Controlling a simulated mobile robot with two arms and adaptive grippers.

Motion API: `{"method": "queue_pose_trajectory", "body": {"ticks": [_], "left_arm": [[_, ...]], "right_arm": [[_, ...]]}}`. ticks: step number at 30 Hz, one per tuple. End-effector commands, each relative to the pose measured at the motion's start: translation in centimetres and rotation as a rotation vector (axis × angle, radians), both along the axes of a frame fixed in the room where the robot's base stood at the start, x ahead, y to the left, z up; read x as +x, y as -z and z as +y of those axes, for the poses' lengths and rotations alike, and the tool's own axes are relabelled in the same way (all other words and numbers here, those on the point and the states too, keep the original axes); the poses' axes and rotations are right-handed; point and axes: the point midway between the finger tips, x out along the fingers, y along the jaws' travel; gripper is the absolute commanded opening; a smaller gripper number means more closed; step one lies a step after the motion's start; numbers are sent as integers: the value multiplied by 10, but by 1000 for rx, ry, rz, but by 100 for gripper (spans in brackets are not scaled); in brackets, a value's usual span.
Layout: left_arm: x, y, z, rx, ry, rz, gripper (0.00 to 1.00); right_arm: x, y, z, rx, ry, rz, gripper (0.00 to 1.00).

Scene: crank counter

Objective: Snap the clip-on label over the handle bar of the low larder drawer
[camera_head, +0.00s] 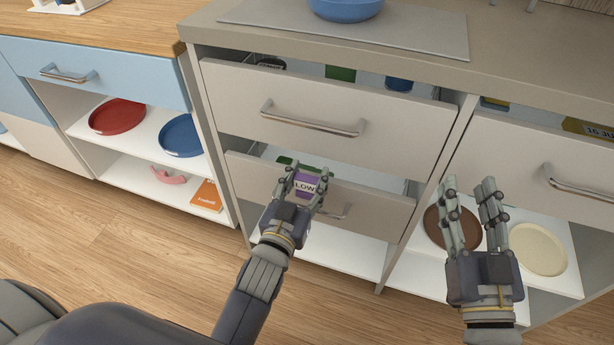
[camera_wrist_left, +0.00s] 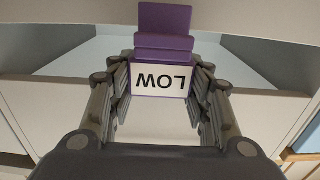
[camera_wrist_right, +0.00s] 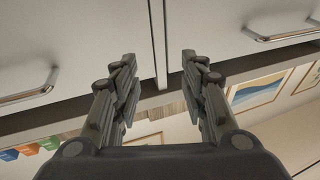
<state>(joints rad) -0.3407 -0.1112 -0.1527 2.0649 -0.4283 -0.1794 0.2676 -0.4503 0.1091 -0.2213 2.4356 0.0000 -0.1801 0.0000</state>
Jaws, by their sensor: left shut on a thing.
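The purple clip-on label (camera_head: 305,184) with a white "LOW" panel is between the fingers of my left gripper (camera_head: 304,186), which is shut on it. It shows upside down in the left wrist view (camera_wrist_left: 162,80). The low larder drawer (camera_head: 372,207) stands slightly open, and the label is in front of its upper part. I cannot tell whether the label touches the bar. My right gripper (camera_head: 473,203) is open and empty, in front of the right-hand cabinet.
The upper drawer (camera_head: 285,85) above is also partly open, with its own bar handle (camera_head: 310,126). The right-hand drawer (camera_head: 540,160) is above a shelf with a brown plate (camera_head: 437,228) and a cream plate (camera_head: 538,249). Left shelves hold a red plate (camera_head: 117,116) and blue plate (camera_head: 181,135).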

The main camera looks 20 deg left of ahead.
Motion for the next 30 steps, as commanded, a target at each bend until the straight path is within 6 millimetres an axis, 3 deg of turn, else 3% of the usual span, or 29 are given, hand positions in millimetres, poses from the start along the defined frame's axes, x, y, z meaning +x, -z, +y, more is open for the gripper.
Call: {"method": "queue_pose_trajectory", "body": {"ticks": [18, 30], "left_arm": [[0, 30, 0, 1, 0, 1, 25], [0, 36, 0, 1, 0, 0, 25]], "right_arm": [[-28, -65, 2, 101, -21, -362, 40], [-39, -79, 1, 125, -25, -446, 40]]}}
